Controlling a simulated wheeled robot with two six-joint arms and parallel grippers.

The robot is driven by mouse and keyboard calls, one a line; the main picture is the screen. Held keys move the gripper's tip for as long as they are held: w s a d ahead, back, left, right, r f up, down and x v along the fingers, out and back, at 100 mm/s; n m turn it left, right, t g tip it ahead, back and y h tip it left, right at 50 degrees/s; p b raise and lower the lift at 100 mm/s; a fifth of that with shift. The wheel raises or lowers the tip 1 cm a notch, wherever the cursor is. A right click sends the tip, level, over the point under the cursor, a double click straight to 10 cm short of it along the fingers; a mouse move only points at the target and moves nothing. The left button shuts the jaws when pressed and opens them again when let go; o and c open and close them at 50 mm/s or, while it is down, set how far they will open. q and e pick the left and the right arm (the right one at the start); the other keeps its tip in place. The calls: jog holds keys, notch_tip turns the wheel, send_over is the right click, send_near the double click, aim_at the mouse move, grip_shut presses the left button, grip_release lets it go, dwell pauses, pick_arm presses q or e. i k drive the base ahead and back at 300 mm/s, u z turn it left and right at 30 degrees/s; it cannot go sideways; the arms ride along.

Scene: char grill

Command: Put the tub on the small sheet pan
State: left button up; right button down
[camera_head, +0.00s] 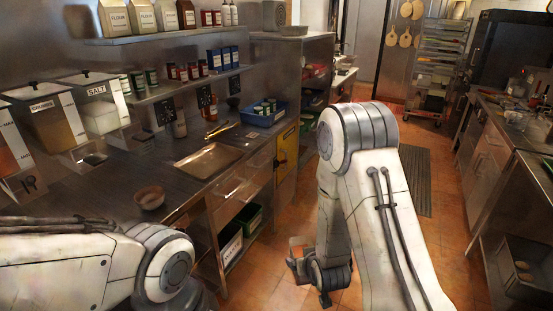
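A small sheet pan (208,160) lies flat on the steel counter at left centre, with nothing clearly on it. A small round, pale brown container (150,197), which may be the tub, stands on the counter nearer to me, left of the pan and apart from it. My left arm comes in from the lower left, and its gripper is out of view. My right gripper (306,272) hangs low over the floor, right of the counter and well away from the pan. Its fingers are too small and partly hidden to tell whether it is open.
Tongs (221,129) lie behind the pan. A blue crate (264,114) with small jars stands at the counter's far end. Open floor (455,240) lies to the right.

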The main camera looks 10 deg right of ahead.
aim_at(198, 168)
jog(key=z, duration=1.1)
jog(key=i, duration=1.65)
jog(key=u, duration=2.5)
